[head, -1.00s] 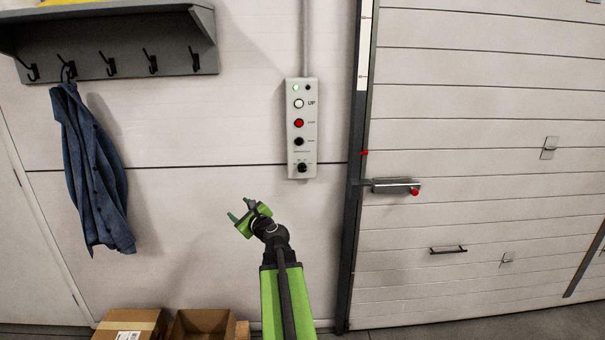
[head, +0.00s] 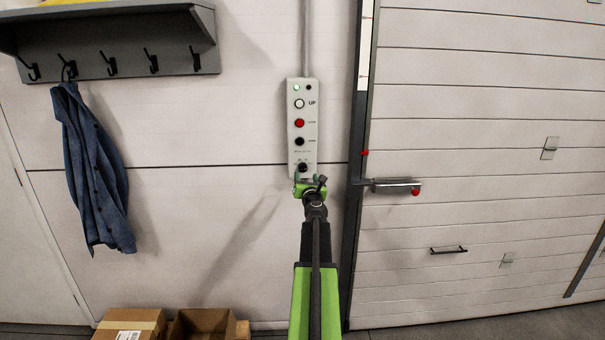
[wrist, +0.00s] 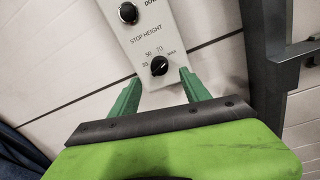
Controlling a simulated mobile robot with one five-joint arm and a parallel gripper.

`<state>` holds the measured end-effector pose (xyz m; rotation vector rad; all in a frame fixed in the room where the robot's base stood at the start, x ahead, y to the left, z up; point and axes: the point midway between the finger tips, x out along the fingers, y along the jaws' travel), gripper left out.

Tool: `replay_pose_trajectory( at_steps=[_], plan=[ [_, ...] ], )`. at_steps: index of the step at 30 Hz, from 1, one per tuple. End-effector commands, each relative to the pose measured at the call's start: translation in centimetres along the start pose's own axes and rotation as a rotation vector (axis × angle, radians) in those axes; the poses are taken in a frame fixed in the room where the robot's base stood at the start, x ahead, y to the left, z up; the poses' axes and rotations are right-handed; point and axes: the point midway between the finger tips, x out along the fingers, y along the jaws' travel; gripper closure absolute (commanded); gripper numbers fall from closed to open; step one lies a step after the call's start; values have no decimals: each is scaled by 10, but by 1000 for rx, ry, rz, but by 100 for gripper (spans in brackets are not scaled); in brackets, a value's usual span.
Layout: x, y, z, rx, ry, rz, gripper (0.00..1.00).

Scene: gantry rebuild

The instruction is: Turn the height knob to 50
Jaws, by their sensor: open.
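The height knob (head: 302,167) is the small black dial at the bottom of the grey control box (head: 292,130) on the wall. In the wrist view the knob (wrist: 159,66) sits under the words STOP HEIGHT, with 50, 70 and MAX readable around it. A light mark on the knob seems to point up and to the right, toward the 70 and MAX side; its exact setting is hard to tell. My gripper (head: 309,182) is just below the knob. In the wrist view my gripper (wrist: 160,77) has its green fingers apart, one on either side below the knob, holding nothing.
Above the knob are black (head: 299,141), red (head: 299,123) and white (head: 299,104) buttons and a lit green lamp (head: 296,87). A dark door rail (head: 352,230) and a latch (head: 392,186) stand to the right. A jacket (head: 92,170) and boxes (head: 128,325) are at left.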

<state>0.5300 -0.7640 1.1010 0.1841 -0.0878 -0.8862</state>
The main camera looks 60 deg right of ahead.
Motion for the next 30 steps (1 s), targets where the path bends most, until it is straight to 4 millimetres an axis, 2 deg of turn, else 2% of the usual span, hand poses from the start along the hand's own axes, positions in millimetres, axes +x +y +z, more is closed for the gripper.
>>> replay_pose_trajectory(
  at_steps=[1,3,9,20,23,30],
  plan=[
    [18,-1,0,0,0,0,45],
    [33,-1,0,-1,0,0,45],
    [62,-1,0,-1,0,-1,45],
    [67,-1,0,-1,0,-1,45],
    [67,-1,0,-1,0,-2,56],
    [67,-2,0,-1,0,-2,87]
  ],
)
